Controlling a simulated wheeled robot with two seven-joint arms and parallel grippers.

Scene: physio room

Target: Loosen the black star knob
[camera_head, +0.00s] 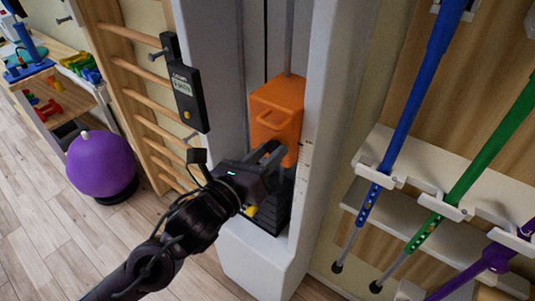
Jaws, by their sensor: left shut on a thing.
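My left arm comes in from the bottom left, and its gripper (270,153) is at the lower front of an orange block (278,105) inside a tall pale machine column (333,80). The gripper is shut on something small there. The black star knob does not show clearly; the dark fingers cover that spot, and its turn cannot be seen. Below is a dark weight stack (270,215), partly behind my gripper, with a small yellow part (250,211) beside the gripper body. My right gripper is not in view.
A purple ball (101,164) sits on a stand on the wood floor. At right, blue (410,90), green (480,160) and purple (494,259) crutches or poles stand in a rack.

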